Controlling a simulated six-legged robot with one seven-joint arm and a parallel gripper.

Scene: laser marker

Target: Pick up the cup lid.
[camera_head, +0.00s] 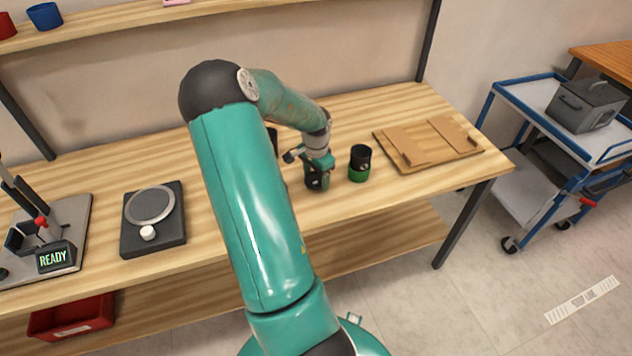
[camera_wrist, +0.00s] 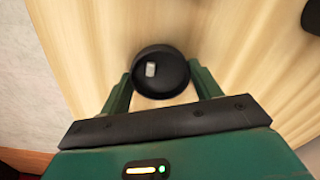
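A round black piece (camera_wrist: 178,78), which looks like the cup lid, lies between my gripper's two green fingers in the wrist view. It has a raised rim and a small pale grey block on its face. My gripper (camera_head: 318,170) is low over the table in the head view, with a dark object (camera_head: 317,183) at its tips. In the wrist view the fingertips of my gripper (camera_wrist: 161,72) stand apart at either side of the black piece, very near its edges. Whether they press on it I cannot tell. A black cup with a green base (camera_head: 359,164) stands just right of my gripper.
A wooden board (camera_head: 466,152) lies right of the cup on the wooden table (camera_head: 240,232). A black scale-like device (camera_head: 153,242) and a machine reading READY (camera_head: 55,258) stand at the left. My arm hides the table's middle. A blue-framed cart (camera_head: 520,92) is at the right.

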